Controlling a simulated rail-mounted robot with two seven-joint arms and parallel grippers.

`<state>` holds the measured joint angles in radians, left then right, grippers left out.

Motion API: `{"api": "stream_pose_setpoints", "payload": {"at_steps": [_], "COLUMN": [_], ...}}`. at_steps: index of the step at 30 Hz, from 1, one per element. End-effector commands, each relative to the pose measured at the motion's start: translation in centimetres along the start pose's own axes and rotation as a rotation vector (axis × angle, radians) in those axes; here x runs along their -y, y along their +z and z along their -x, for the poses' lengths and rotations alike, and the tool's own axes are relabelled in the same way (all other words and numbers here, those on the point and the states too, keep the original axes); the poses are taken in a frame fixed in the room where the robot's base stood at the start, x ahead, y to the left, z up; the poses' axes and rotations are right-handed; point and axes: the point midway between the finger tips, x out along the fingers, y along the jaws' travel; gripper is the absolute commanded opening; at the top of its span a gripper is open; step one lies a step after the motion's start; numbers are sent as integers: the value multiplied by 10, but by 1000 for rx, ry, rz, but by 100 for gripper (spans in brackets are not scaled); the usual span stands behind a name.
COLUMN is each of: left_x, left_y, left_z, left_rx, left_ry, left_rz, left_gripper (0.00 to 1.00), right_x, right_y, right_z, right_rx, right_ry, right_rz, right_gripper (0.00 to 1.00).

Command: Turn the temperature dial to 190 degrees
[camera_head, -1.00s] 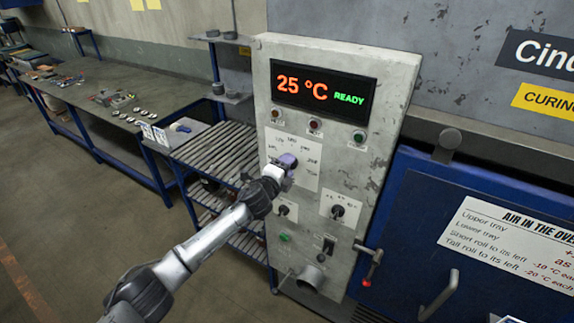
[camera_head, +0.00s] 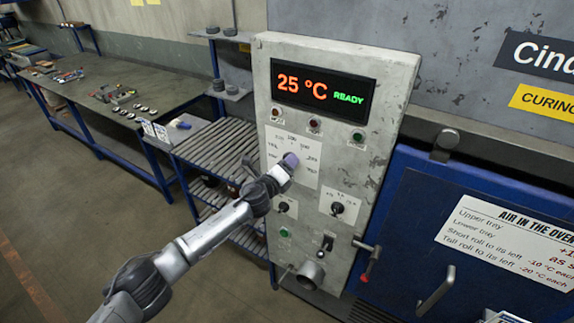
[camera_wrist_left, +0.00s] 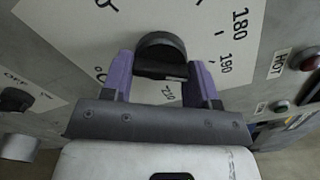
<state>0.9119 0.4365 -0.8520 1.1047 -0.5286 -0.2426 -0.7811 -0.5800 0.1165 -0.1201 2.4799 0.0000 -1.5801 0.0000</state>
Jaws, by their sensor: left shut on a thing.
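The temperature dial (camera_wrist_left: 160,46) is a round black knob on a white scale plate, seen in the left wrist view. My left gripper (camera_wrist_left: 163,66) has its two purple fingers on either side of the knob's grip bar and is shut on it. The figures 180 and 190 stand to the right of the knob; other figures below are partly hidden. I cannot tell which figure the dial points at. In the head view the left gripper (camera_head: 290,161) covers the dial on the scale plate (camera_head: 305,178). My right gripper is not in view.
The display (camera_head: 322,91) on the grey control panel reads 25 °C and READY. Small lamps sit below it. A slatted rack (camera_head: 215,147) stands left.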

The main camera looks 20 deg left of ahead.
Motion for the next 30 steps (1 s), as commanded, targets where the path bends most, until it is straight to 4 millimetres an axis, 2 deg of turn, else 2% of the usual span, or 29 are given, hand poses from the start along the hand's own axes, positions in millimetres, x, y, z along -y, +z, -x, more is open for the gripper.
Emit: {"api": "stream_pose_setpoints", "payload": {"at_steps": [12,13,20,30], "left_x": [0,0,0,-1], "left_y": [0,0,0,0], "left_z": [0,0,0,2], "left_rx": [1,1,0,0], "left_ry": [1,1,1,1], "left_rz": [-5,-5,-4,-5], "left_gripper": [30,56,78,80], "right_x": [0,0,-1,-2], "right_y": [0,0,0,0], "right_z": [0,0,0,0], "right_rx": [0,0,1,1], "right_ry": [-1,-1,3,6], "right_rz": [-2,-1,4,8], "right_gripper": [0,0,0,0]}}
